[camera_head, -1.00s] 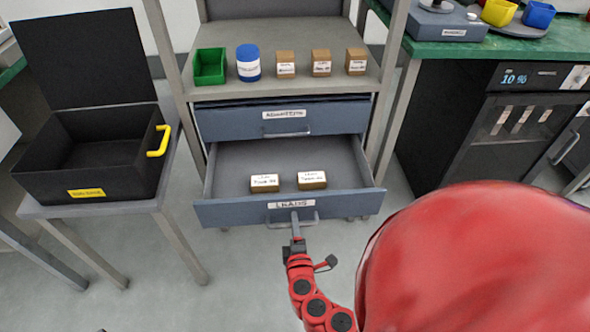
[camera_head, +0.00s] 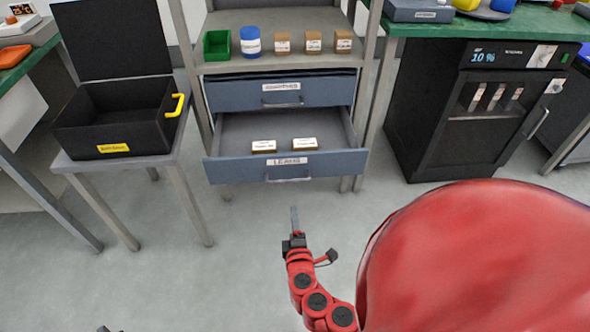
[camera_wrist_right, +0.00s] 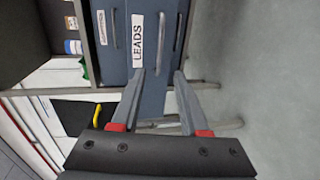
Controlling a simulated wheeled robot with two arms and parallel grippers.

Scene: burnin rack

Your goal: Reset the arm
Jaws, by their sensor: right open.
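My right gripper (camera_head: 294,222) is at the bottom middle of the head view, in front of the open LEADS drawer (camera_head: 240,170) and apart from it. In the right wrist view its two fingers (camera_wrist_right: 162,88) are spread with nothing between them. The LEADS drawer front shows beyond the fingers there. My red right arm (camera_head: 315,290) reaches up from the bottom of the head view. Of my left gripper, at most a small dark piece at the bottom edge shows, too little to judge.
The pulled-out drawer holds two small boxes (camera_head: 264,146). Above it are a shut drawer (camera_head: 240,95) and a shelf with a green bin (camera_head: 217,45), a blue jar (camera_head: 250,41) and several boxes. An open black case (camera_head: 70,143) stands on a stand at left. Floor before the drawer is clear.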

